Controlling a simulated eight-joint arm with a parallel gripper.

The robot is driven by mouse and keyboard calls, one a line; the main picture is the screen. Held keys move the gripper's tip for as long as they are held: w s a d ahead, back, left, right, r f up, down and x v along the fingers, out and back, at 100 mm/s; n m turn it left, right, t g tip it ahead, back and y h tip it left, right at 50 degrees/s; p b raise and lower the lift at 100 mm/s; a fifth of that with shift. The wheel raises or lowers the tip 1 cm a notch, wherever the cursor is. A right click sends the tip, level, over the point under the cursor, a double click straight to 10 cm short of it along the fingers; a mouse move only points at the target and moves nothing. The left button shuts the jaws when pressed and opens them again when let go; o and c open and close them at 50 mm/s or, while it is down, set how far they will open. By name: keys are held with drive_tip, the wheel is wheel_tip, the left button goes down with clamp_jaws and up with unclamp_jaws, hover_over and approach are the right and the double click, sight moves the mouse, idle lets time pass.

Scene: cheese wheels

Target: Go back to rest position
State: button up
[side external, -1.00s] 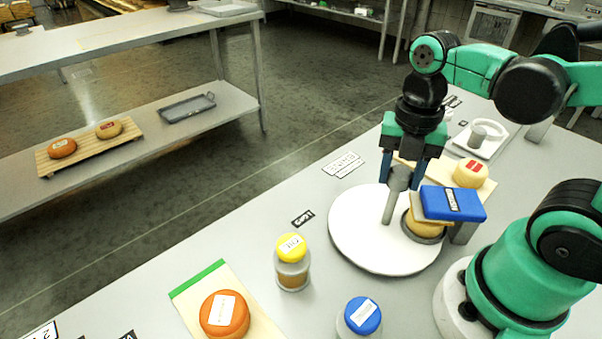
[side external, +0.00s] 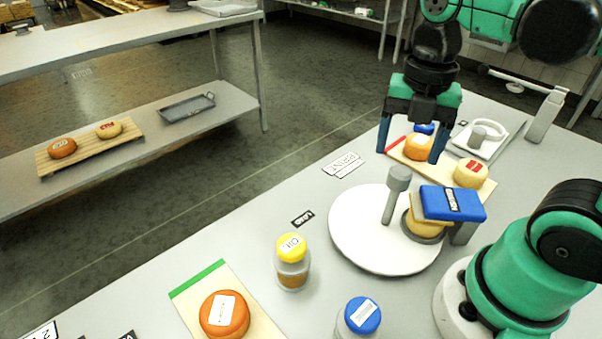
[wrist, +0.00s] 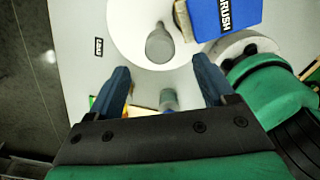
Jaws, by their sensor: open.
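My gripper (side external: 412,155) is open and empty, raised above the table in the side view. In the wrist view its two blue fingers (wrist: 165,85) are spread wide with nothing between them. Below and in front of it stands a grey post with a round knob (side external: 398,180) on a white round plate (side external: 360,235). The knob also shows in the wrist view (wrist: 159,46). The gripper is apart from the knob.
A blue brush block (side external: 455,203) rests over a cheese wheel on the plate. A board (side external: 487,188) with cheese wheels lies behind. A yellow-lidded jar (side external: 291,262), a blue-lidded jar (side external: 360,317) and an orange cheese (side external: 224,315) stand in front.

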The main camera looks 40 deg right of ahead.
drive_tip(key=shift+r, duration=0.3)
